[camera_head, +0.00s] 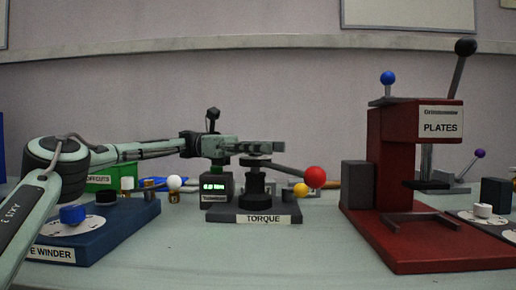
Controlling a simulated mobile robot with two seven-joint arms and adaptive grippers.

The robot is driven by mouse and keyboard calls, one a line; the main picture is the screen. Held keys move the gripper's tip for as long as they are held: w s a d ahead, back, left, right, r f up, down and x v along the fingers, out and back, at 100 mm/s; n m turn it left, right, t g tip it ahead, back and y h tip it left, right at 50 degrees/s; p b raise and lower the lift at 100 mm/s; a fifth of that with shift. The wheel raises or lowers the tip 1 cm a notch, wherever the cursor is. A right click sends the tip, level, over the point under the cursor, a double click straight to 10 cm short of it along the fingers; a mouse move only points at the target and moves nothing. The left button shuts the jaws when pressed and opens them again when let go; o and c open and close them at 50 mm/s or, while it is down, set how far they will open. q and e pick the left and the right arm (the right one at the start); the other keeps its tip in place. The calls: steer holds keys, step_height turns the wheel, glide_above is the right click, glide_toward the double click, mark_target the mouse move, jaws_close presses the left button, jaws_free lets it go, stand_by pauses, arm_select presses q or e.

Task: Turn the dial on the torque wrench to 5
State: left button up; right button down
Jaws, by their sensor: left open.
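The torque station stands at the middle of the table, a dark base with a white TORQUE label (263,219). On it are a black stepped post (256,182) and a small box with a green display (213,184), whose digits are too small to read. A lever runs right from the post's top to a red ball (315,177). No numbered dial can be made out on it. My left gripper (272,147) is open, pointing right, and appears just above the post's top; contact cannot be judged. My right gripper is out of view.
A red PLATES press (389,160) with a black-knobbed lever stands to the right. A blue winder base (110,230) with a blue knob (72,214) sits at the left under my arm. A yellow ball (301,190) is behind the torque station. The front table is clear.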

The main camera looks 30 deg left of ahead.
arm_select(q)
steer(key=a, duration=0.6)
steer(key=shift+s+a, duration=0.25)
steer(key=shift+s, duration=0.05)
